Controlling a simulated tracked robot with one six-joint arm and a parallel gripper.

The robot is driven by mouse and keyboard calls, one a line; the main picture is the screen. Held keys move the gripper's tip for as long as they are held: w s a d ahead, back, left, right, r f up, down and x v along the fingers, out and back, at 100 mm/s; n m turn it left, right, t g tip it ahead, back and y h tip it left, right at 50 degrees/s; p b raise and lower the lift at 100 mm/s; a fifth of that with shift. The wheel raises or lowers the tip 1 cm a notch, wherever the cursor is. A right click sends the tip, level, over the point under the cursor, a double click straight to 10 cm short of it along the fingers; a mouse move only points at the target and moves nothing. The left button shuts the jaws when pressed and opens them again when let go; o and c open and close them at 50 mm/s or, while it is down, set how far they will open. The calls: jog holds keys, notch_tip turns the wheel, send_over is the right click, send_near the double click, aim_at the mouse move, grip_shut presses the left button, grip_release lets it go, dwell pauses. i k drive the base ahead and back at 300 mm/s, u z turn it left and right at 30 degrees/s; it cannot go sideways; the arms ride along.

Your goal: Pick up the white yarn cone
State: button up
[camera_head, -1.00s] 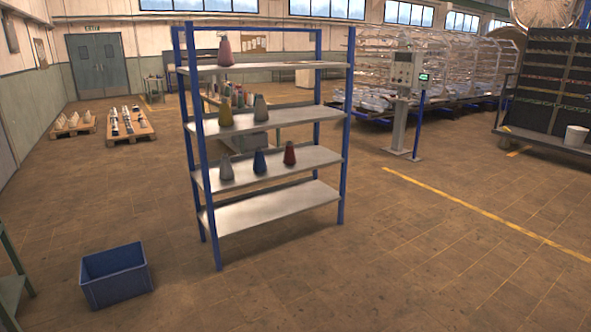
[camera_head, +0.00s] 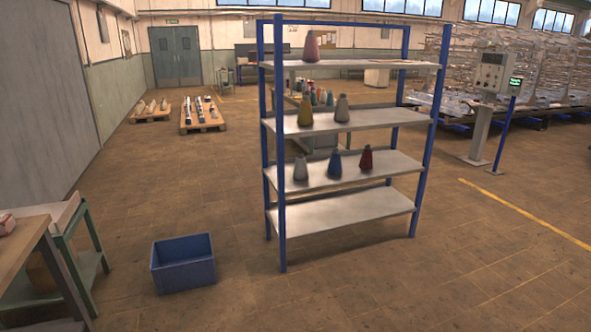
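A metal shelf rack (camera_head: 347,210) with blue posts stands ahead, right of the middle of the view. Two pale grey-white yarn cones stand upright on it. One pale cone (camera_head: 342,109) is on the second shelf from the top, right of a yellow cone (camera_head: 305,112). The other pale cone (camera_head: 300,169) is on the third shelf, left of a blue cone (camera_head: 335,166) and a dark red cone (camera_head: 366,159). I cannot tell which is the whiter. My gripper is not in view.
A blue crate (camera_head: 184,264) stands on the floor left of the rack. A green-framed table (camera_head: 72,240) is at the left edge. Pallets (camera_head: 201,115) lie farther back. A control post (camera_head: 487,100) stands at right. The floor before the rack is open.

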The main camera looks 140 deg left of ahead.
aim_at(300, 172)
jog(key=u, duration=0.05)
jog(key=k, duration=1.15)
jog(key=u, duration=4.2)
